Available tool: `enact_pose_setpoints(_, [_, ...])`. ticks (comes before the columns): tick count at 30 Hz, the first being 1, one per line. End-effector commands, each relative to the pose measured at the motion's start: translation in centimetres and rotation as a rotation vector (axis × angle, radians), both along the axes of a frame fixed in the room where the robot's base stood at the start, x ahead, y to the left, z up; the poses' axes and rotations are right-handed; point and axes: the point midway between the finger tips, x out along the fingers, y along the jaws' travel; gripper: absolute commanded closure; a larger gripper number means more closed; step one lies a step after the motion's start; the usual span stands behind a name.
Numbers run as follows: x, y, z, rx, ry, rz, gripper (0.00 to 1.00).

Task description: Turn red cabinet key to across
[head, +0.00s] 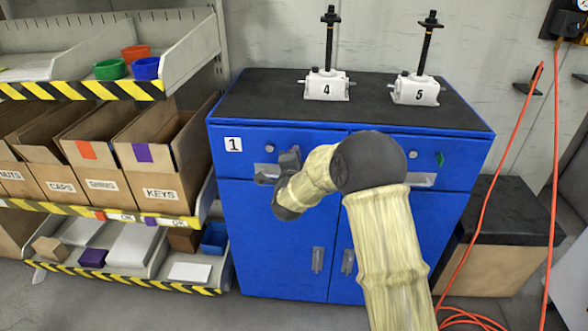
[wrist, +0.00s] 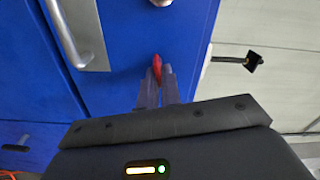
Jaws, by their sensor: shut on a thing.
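The red key (wrist: 157,63) is on the blue cabinet (head: 270,240) front, seen in the wrist view between my fingertips. My gripper (wrist: 156,82) is shut on it, and the fingers cover its lower part in that view. In the head view my gripper (head: 291,156) is at the upper left drawer, and the red key is hidden behind it and my arm. I cannot tell the key's exact angle.
A drawer handle (wrist: 75,35) and a round silver knob (wrist: 160,2) are near the key. A green key (head: 439,159) is on the right drawer. Jacks 4 (head: 327,86) and 5 (head: 414,90) stand on top. Shelves with boxes (head: 160,165) are at left.

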Motion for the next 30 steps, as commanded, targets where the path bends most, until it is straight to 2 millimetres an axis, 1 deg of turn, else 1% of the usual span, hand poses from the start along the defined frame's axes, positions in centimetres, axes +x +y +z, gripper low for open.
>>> enact_pose_setpoints(1, [0.06, -0.16, -0.62, 0.042, -0.006, -0.003, 1.00])
enact_pose_setpoints(6, [0.05, -0.16, -0.55, 0.161, -0.009, -0.001, 1.00])
enact_pose_setpoints(12, [0.05, -0.22, -0.39, 0.249, -0.010, -0.002, 1.00])
enact_pose_setpoints(18, [0.05, -0.16, -0.25, 0.282, -0.010, -0.002, 1.00])
enact_pose_setpoints(29, [0.05, -0.14, -0.22, 0.285, -0.008, -0.002, 1.00])
enact_pose_setpoints(30, [0.05, -0.15, -0.23, 0.284, -0.008, -0.002, 0.87])
